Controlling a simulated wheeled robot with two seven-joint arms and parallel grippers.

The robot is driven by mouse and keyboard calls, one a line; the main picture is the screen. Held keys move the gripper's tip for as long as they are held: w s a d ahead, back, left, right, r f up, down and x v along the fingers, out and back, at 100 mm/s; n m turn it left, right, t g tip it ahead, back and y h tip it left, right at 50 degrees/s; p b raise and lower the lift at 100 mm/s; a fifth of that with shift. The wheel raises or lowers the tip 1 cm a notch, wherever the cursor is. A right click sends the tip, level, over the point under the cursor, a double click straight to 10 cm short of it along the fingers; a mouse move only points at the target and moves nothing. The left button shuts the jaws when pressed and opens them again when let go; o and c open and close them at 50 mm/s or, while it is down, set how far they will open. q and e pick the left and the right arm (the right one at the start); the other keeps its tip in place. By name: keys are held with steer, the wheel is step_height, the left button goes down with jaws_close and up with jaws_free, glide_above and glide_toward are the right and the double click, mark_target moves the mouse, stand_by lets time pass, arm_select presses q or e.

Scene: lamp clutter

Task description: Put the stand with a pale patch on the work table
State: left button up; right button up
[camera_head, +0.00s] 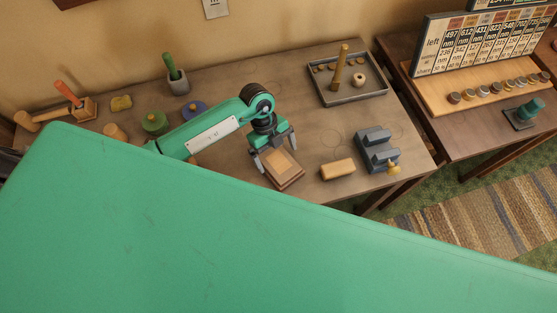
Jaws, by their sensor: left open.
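The brown wooden work table (228,95) runs along the wall. My left gripper (276,157) is open over a brown block with a pale top (284,171), near the table's front edge. I cannot tell whether its jaws touch the block. A dark teal stand with a short upright knob (522,115) is on the separate side table (470,125) at the right. No pale patch can be made out on that stand at this size. My right gripper is not in view.
A grey tray (350,98) with small parts lies at the back. A grey vise-like block (376,150) and a tan block (338,169) are right of my gripper. Green and blue round pieces (154,123) lie left. My own green body hides the foreground.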

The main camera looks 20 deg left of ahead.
arm_select(q)
steer(key=b+v, duration=0.1)
steer(key=v, duration=0.7)
steer(key=shift+a+b, duration=0.15)
steer(key=shift+b, duration=0.2)
steer(key=shift+r, duration=0.1)
